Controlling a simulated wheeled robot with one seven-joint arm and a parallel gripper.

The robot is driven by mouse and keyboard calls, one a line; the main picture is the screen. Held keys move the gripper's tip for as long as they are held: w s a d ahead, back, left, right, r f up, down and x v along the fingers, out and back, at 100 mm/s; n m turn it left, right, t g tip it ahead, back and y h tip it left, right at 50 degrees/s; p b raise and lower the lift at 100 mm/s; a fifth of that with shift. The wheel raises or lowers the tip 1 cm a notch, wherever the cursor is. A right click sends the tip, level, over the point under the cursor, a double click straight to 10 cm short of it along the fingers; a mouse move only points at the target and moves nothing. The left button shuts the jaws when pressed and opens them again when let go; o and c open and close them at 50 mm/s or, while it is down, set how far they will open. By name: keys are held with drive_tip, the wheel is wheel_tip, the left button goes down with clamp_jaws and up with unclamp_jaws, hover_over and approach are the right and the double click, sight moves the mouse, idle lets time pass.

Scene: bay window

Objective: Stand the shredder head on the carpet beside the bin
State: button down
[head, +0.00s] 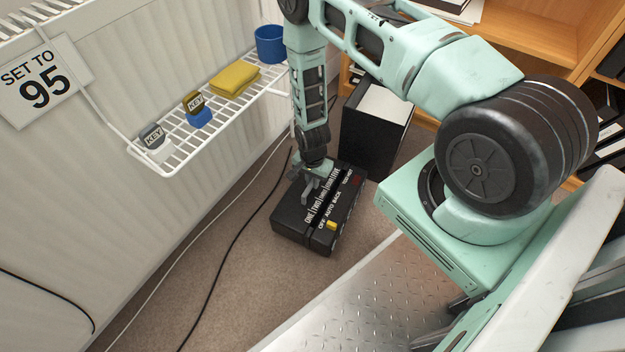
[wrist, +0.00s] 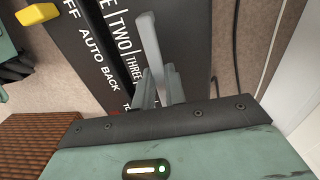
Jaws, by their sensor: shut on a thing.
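The shredder head (head: 318,214) is a black box with white lettering and a yellow switch. In the head view it is at or just above the carpet (head: 222,276), in front of the bin; I cannot tell whether it touches the carpet. My gripper (head: 312,184) is shut on it from above, at its lettered top. The wrist view shows the shredder head (wrist: 99,45) close up, with my gripper (wrist: 157,80) at a grey upright piece on it. The bin (head: 372,139) is a black box with white inside its open top, just behind the shredder head. Their near sides may touch; I cannot tell.
A white wire shelf (head: 172,165) on the left wall holds key tags, a yellow cloth (head: 235,80) and a blue cup (head: 270,44). A black cable (head: 236,243) and a white cable run over the carpet. A wooden bookcase (head: 545,35) stands at the back right.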

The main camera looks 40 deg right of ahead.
idle(0.3)
drive_tip(key=c, duration=1.4)
unclamp_jaws()
drive_tip(key=shift+o, duration=0.2)
drive_tip(key=shift+f, duration=0.1)
drive_tip(key=shift+r+p, duration=3)
drive_tip(key=shift+r, duration=0.55)
